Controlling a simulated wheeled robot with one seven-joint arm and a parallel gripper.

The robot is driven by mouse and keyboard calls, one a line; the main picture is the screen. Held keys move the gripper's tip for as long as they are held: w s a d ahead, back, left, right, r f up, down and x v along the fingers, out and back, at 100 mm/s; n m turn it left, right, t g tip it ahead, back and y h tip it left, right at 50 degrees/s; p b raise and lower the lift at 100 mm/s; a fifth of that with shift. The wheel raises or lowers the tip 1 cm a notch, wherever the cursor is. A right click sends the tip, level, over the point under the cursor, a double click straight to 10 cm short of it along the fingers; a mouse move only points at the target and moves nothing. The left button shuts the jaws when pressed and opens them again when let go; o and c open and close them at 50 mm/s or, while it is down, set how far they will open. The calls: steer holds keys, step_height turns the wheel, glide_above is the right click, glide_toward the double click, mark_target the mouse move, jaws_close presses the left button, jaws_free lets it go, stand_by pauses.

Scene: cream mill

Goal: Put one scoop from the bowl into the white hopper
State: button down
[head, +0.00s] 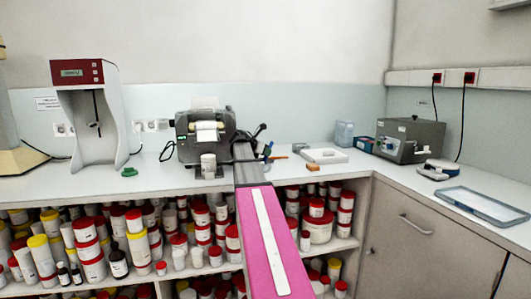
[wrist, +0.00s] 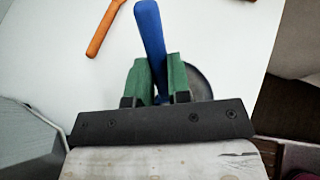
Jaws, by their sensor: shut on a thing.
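My gripper (wrist: 158,82) has green fingers shut on a blue handle (wrist: 149,30) in the wrist view. The handle sticks up past the fingers over the white counter; whatever is at its other end is hidden. A dark grey round thing (wrist: 204,84) shows partly behind the right finger; I cannot tell if it is the bowl or part of the tool. In the head view the blue handle (head: 267,151) shows at the arm's end, right of the grey mill (head: 184,142). A pale upright piece (head: 206,103) tops the mill; it may be the white hopper.
An orange-handled tool (wrist: 104,28) lies on the counter near my gripper. A white container (head: 208,165) stands before the mill. A white tray (head: 323,156) and a grey box machine (head: 409,139) are to the right. A red-topped stand (head: 77,73) is left.

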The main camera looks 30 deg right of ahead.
steer(key=shift+r, duration=0.15)
steer(key=shift+r, duration=3.7)
